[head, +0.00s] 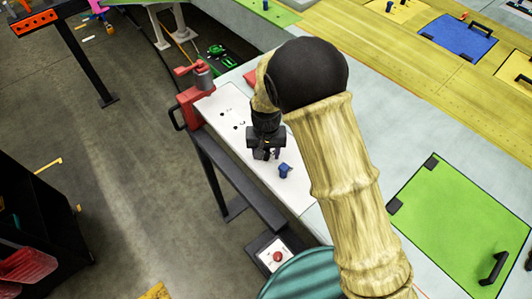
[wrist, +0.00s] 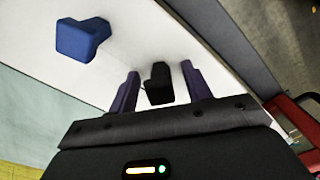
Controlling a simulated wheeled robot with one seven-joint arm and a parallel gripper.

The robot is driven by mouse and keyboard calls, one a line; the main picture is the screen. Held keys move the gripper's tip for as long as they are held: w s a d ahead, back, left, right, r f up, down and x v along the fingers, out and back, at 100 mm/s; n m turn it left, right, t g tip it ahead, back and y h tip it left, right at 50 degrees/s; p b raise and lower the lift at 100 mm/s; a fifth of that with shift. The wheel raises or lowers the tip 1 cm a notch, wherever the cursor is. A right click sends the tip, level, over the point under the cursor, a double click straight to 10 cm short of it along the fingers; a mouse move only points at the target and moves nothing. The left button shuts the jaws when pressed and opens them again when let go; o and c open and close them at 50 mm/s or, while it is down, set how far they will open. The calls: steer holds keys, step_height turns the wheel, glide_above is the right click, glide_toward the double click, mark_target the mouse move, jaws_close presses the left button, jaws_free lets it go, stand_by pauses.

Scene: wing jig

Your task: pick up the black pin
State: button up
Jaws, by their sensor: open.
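The black pin (wrist: 159,84) stands on the white panel (wrist: 147,40) in the wrist view, between the two fingers of my gripper (wrist: 158,88). The fingers are open, one on each side of it, and a gap shows beside it. I cannot tell how far down the fingers reach around it. In the head view my gripper (head: 265,152) is low over the white panel, and it hides the black pin. A blue pin (wrist: 82,39) stands to the left in the wrist view. It also shows just right of my gripper in the head view (head: 284,170).
A red clamp-like fixture (head: 192,100) stands at the panel's left edge. Several small dark spots (head: 235,118) lie on the panel behind my gripper. A green panel with a handle (head: 450,225) is at the right. A red button box (head: 275,255) sits below the panel's front edge.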

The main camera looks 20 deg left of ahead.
jaws_close()
step_height(320, 180, up, 10)
steer(key=b, duration=0.3)
stand_by(0.3)
stand_by(0.5)
